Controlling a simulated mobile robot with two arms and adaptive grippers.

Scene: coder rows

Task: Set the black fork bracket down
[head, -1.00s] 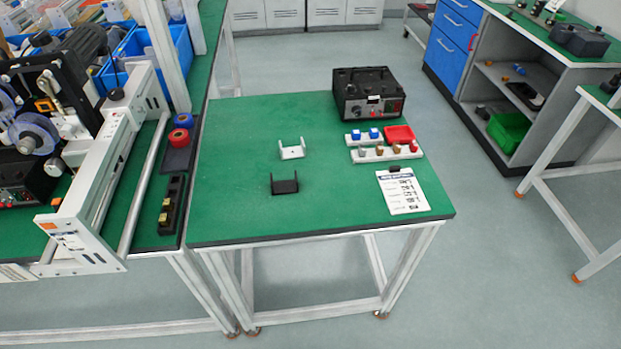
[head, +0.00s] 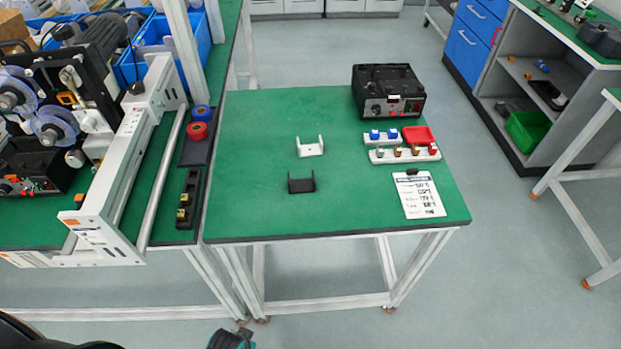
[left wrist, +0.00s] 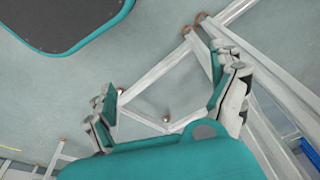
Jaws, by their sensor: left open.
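The black fork bracket (head: 301,186) stands on the green-topped table (head: 255,205), its two prongs pointing up, with nothing holding it. A similar white fork bracket (head: 310,150) stands just behind it. My left gripper (head: 232,341) shows only in part at the bottom edge of the head view, in front of and below the table, well apart from the bracket. In the left wrist view the left gripper (left wrist: 163,97) is open and empty, with floor and table legs beyond its fingers. The brackets do not show in that view. My right gripper is not in view.
A black instrument box (head: 388,92), white part holders (head: 405,154), a red tray (head: 418,135) and a printed sheet (head: 419,196) occupy the table's right side. A white-framed machine (head: 118,165) stands on the left bench. The table's left and front-middle are clear.

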